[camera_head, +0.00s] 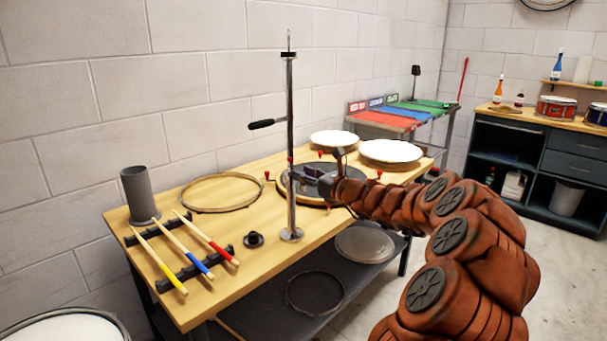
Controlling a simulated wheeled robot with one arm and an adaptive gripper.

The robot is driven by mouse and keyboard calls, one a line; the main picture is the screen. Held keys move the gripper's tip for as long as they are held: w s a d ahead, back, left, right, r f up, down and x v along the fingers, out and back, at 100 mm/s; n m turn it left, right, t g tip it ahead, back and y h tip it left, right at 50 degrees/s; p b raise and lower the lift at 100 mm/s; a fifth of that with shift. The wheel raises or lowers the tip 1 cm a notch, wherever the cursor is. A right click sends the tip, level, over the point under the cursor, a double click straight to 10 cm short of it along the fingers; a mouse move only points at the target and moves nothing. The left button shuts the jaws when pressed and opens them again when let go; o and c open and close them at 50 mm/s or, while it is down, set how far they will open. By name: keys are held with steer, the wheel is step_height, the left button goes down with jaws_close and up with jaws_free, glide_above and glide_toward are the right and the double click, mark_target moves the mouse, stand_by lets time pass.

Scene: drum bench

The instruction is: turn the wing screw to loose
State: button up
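A tall metal post (290,130) stands upright on a round foot at the front of the wooden bench. It has a black handle (262,124) sticking out to the left and a dark collar (288,54) near its top. I cannot make out for certain which part is the wing screw. A small red piece (290,160) shows at the post, lower down. My gripper (312,182) is at the end of the red-brown arm, just right of the lower post, over the round drum fixture. Its fingers are small and dark, and I cannot tell whether they touch anything.
The drum fixture (284,192) has red-handled pieces around it. Two white drumheads (390,151) lie behind. A hoop (222,177), grey cylinder (138,195), drumsticks (190,244) on a black rack and a black knob (254,239) occupy the left of the bench (222,291).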

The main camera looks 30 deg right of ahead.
steer(key=shift+w+a, duration=0.1)
steer(key=shift+w, duration=0.3)
jaws_close()
